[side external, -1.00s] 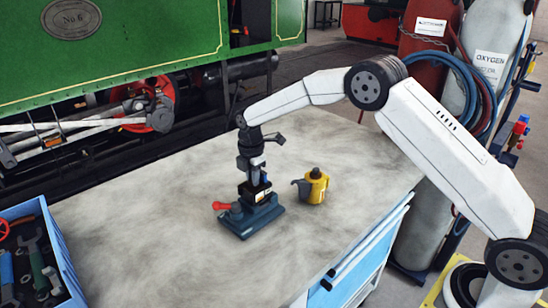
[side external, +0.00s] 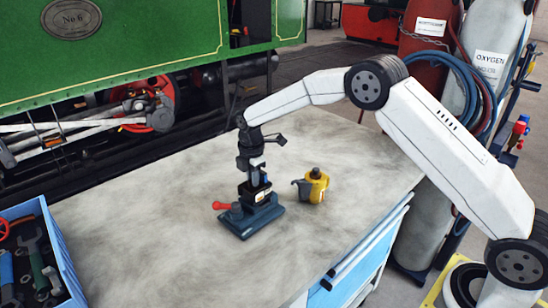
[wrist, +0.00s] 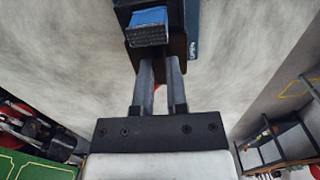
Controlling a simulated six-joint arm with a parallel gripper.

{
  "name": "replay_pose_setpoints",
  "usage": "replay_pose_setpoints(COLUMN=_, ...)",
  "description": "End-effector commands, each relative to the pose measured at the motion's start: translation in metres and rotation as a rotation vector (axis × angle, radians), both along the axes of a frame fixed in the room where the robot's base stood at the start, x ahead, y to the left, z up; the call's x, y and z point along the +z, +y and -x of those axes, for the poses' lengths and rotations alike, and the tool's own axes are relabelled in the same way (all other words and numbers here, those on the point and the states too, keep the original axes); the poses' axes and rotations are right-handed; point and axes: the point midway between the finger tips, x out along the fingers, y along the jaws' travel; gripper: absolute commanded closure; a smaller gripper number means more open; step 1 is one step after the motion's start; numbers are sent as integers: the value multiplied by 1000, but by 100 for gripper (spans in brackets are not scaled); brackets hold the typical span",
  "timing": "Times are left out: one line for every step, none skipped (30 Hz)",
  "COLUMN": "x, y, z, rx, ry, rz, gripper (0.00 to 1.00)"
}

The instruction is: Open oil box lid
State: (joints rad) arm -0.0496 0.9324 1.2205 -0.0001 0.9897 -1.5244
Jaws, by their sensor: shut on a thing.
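The oil box (side external: 245,222) is a low dark blue-grey block on the workbench, with a red handle (side external: 221,206) at its left end. My gripper (side external: 256,192) points down onto the box's top and is shut on a part there, seemingly the lid. The lid's edges and the exact contact are hidden by the fingers. In the wrist view my gripper (wrist: 158,50) reaches toward the top edge, where a bright blue ridged piece (wrist: 149,26) shows at the fingertips. A blue-grey piece of the box (wrist: 192,35) shows beside it.
A yellow oil can (side external: 316,188) with a dark cap stands close to the right of the box on the workbench (side external: 160,215). A blue tool crate (side external: 62,258) is at the left edge. The bench between crate and box is clear.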

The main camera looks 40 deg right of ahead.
Motion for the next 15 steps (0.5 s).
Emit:
replay_pose_setpoints(x=2, y=1, z=0, rx=-16, ry=-4, rz=0, gripper=100)
replay_pose_setpoints(x=2, y=1, z=0, rx=-29, ry=-4, rz=0, gripper=100)
replay_pose_setpoints(x=2, y=2, z=1, rx=-47, ry=-4, rz=0, gripper=100)
replay_pose_setpoints(x=2, y=2, z=1, rx=-63, ry=-4, rz=0, gripper=100)
replay_pose_setpoints(x=2, y=2, z=1, rx=-79, ry=-4, rz=0, gripper=100)
replay_pose_setpoints(x=2, y=3, z=2, rx=-104, ry=-4, rz=0, gripper=100)
replay_pose_setpoints(x=2, y=4, z=3, rx=-124, ry=-4, rz=-1, gripper=100)
replay_pose_setpoints(x=2, y=4, z=3, rx=-145, ry=-4, rz=-1, gripper=100)
replay_pose_setpoints(x=2, y=5, z=4, rx=-175, ry=-4, rz=-1, gripper=100)
replay_pose_setpoints(x=2, y=6, z=5, rx=-198, ry=-4, rz=-1, gripper=100)
replay_pose_setpoints(x=2, y=6, z=5, rx=-223, ry=-4, rz=-1, gripper=100)
replay_pose_setpoints(x=2, y=7, z=6, rx=-257, ry=-5, rz=-1, gripper=100)
replay_pose_setpoints(x=2, y=8, z=6, rx=-284, ry=-5, rz=-1, gripper=100)
replay_pose_setpoints(x=2, y=9, z=7, rx=-311, ry=-5, rz=-1, gripper=100)
replay_pose_setpoints(x=2, y=11, z=8, rx=-348, ry=-5, rz=-1, gripper=100)
